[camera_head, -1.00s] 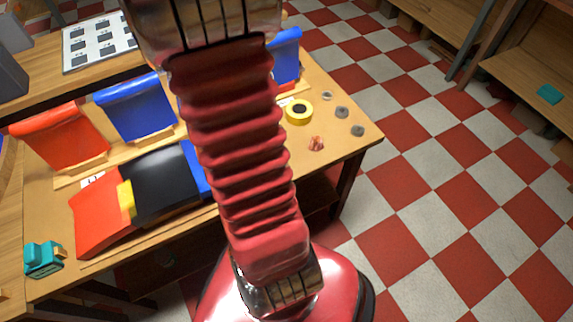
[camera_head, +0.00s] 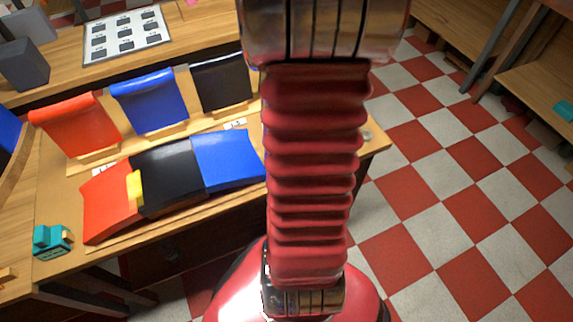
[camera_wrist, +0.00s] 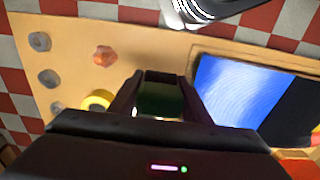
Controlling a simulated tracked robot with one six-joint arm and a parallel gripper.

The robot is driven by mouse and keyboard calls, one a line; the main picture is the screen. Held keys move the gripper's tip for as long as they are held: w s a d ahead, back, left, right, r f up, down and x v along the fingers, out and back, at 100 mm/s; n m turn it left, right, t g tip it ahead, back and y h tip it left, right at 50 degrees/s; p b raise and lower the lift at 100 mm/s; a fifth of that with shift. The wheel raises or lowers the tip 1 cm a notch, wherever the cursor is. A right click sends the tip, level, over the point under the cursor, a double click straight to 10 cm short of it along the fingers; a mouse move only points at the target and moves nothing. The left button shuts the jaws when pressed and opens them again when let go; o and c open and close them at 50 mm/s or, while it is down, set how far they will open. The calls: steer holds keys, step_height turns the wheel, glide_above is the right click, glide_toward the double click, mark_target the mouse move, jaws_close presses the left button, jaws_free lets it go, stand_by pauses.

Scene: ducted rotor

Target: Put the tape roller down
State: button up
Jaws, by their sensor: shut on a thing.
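My gripper (camera_wrist: 158,100) shows in the wrist view, with its two dark fingers over the wooden table. It is shut on a dark green thing (camera_wrist: 158,98), which I take to be the tape roller; only a small part shows between the fingers. The held thing hangs above the table between a yellow ring (camera_wrist: 98,101) and a blue panel (camera_wrist: 238,90). I cannot tell its height over the table. In the head view my red arm crosses the picture and the gripper and held thing do not show.
A red panel (camera_head: 108,204), a black panel (camera_head: 167,177) and a blue panel (camera_head: 228,159) lie side by side on the table. A teal device (camera_head: 52,241) stands at the left. An orange crumpled piece (camera_wrist: 105,56) and grey discs (camera_wrist: 40,41) lie near the table's end.

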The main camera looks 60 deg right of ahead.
steer(key=shift+w, duration=0.1)
steer(key=shift+f, duration=2.9)
steer(key=shift+f, duration=2.1)
steer(key=o, duration=1.2)
steer(key=shift+a+r, duration=0.1)
steer(key=shift+r, duration=5.95)
